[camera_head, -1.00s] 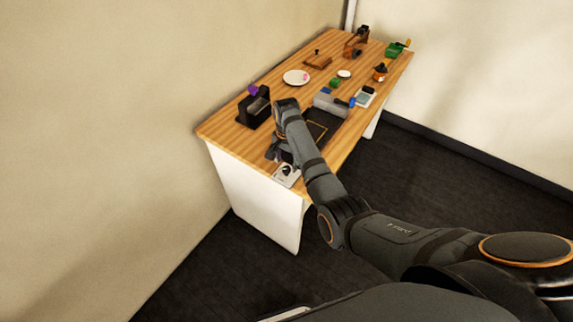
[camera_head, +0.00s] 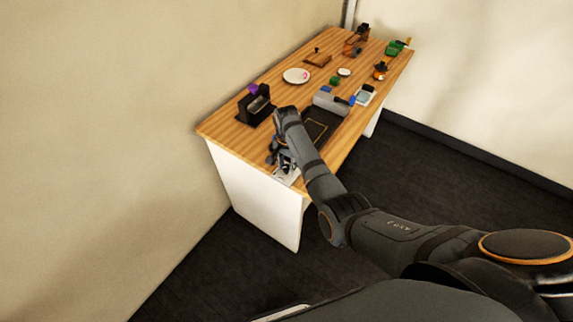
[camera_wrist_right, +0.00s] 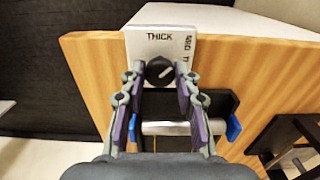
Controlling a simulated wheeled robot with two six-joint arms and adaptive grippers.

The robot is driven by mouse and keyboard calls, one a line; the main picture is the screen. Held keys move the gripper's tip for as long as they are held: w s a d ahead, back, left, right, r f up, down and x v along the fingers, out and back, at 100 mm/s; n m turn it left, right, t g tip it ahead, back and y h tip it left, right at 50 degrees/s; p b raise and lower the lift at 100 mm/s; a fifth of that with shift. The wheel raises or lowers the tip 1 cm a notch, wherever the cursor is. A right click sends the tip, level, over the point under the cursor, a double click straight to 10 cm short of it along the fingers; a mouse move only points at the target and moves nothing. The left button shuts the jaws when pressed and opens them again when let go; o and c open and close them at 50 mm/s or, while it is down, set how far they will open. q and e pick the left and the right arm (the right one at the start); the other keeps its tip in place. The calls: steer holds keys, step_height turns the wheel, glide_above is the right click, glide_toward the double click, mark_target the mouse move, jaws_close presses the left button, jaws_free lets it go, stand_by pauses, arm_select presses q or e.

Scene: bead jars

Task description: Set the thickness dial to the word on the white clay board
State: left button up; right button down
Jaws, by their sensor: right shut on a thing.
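The thickness dial is a black round knob (camera_wrist_right: 159,70) on a pale plate (camera_wrist_right: 180,42) at the table's edge. In the right wrist view, THICK reads along the plate's top and MID sideways at its right; further lettering is partly hidden. A light mark on the knob slants toward the upper right. My right gripper (camera_wrist_right: 158,78) has its fingers on both sides of the knob, shut on it. In the head view the gripper (camera_head: 283,163) is over the plate (camera_head: 287,178). I cannot make out the word on any white clay board. My left gripper is not in view.
A black stand (camera_head: 257,108) with a purple top is at the table's left. A dark mat (camera_head: 325,120) and grey roller-like thing (camera_head: 331,103) lie beyond my right arm. A white plate (camera_head: 290,76) and several small tools stand farther back.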

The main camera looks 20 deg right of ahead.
steer(key=shift+r, duration=0.1)
steer(key=shift+r+n+p, duration=0.1)
steer(key=shift+n+p, duration=0.75)
steer(key=shift+n, duration=0.05)
steer(key=shift+n+p, duration=0.55)
steer(key=shift+n, duration=0.25)
steer(key=n+p, duration=0.1)
steer(key=n, duration=0.2)
steer(key=shift+p, duration=0.3)
steer(key=shift+n+p, duration=0.4)
steer(key=shift+n, duration=0.8)
steer(key=c, duration=1)
jaws_free()
